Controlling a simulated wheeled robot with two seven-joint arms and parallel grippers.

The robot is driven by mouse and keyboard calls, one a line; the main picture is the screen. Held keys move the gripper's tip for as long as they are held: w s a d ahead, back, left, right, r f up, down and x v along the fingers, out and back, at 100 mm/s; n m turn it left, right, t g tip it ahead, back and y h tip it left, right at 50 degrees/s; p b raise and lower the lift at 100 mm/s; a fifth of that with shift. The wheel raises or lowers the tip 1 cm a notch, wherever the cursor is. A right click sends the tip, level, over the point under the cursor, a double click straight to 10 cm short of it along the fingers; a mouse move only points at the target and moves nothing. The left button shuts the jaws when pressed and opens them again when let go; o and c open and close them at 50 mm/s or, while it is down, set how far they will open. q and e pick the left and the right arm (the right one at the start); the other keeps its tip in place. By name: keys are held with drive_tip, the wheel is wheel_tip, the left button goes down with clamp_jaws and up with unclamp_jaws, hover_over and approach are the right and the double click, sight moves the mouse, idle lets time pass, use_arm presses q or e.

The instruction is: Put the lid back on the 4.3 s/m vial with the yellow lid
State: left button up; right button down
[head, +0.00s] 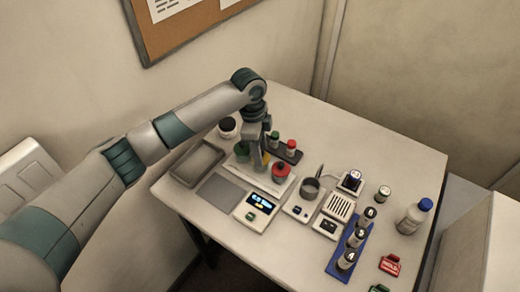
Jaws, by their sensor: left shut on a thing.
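My left gripper (262,158) reaches down over the white tray (283,190) on the table. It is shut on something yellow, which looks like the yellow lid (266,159). The fingers hide most of it, and I cannot tell whether a vial is under it or touching it. A green-lidded vial (241,150) stands just left of the fingers and a red-lidded vial (281,171) just right of them. A small meter with a lit blue display (261,199) sits in front of the tray; its reading is too small to be sure of. My right gripper is not in view.
A dark rack (290,157) with small green- and red-capped bottles stands behind. An empty grey tray (196,163) and a grey mat (220,192) lie left.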

use_arm(q)
drive_tip(key=o, duration=1.6)
drive_tip(key=shift+r, duration=0.15)
drive_tip(key=shift+r+p, duration=2.3)
drive_tip(key=shift+r, duration=1.1)
clamp_jaws()
